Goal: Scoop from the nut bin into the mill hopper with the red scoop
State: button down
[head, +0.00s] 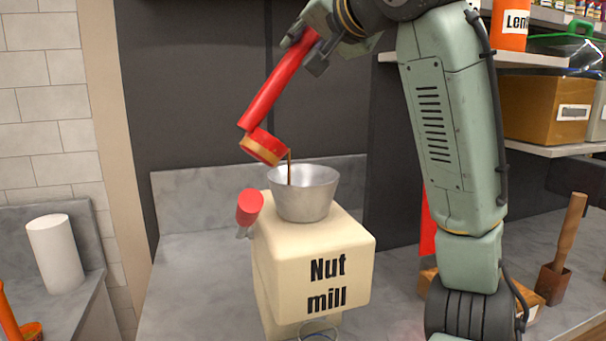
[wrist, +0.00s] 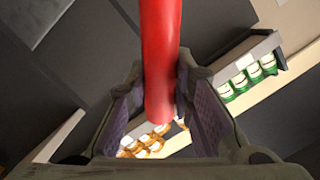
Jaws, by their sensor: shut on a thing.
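The red scoop (head: 275,92) is held by its long handle in my gripper (head: 306,50), high at the top of the head view. The scoop's cup (head: 264,147) hangs tilted down to the right, above the metal hopper (head: 303,190). A thin brown stream (head: 289,167) runs from the cup's lip into the hopper. The hopper sits on the cream nut mill (head: 315,262). In the wrist view the red handle (wrist: 160,60) stands between the two fingers. The inside of the hopper and the nut bin cannot be made out.
A red-ended knob (head: 249,207) sticks out at the mill's left. A white roll (head: 53,253) stands on the left counter. At right are a wooden-handled tool (head: 567,235) and shelves with a brown box (head: 545,105) and an orange jar (head: 510,25). Bare counter lies left of the mill.

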jog(key=shift+w+d+f+m, duration=0.25)
jog(key=shift+d+f+m, duration=0.05)
jog(key=shift+d+f, duration=0.1)
jog(key=shift+w+d+f, duration=0.15)
jog(key=shift+d, duration=0.05)
jog(key=shift+w+d+f, duration=0.15)
jog(key=shift+d+f, duration=0.05)
jog(key=shift+d, duration=0.05)
jog(key=shift+d+m, duration=0.1)
jog(key=shift+m, duration=0.2)
jog(key=shift+w+d+f+m+g, duration=0.15)
jog(key=shift+w+d+f+m, duration=0.15)
jog(key=shift+w+d+m, duration=0.15)
jog(key=shift+w+d+f+m+g, duration=0.15)
jog(key=shift+w+d+f+m, duration=0.2)
jog(key=shift+d, duration=0.2)
jog(key=shift+w+d+f+m, duration=0.25)
jog(key=shift+d+f+m, duration=0.05)
jog(key=shift+d, duration=0.15)
jog(key=shift+w+d+f+m, duration=0.25)
jog(key=shift+d+f+m, duration=0.05)
jog(key=shift+d, duration=0.15)
dwell(0.7)
jog(key=shift+w+d+f+m+y, duration=0.15)
jog(key=shift+d+f+m+y, duration=0.15)
jog(key=shift+f, duration=0.2)
jog(key=shift+w+d+f+g+b, duration=0.2)
jog(key=shift+f+g+b, duration=0.15)
jog(key=shift+f, duration=0.25)
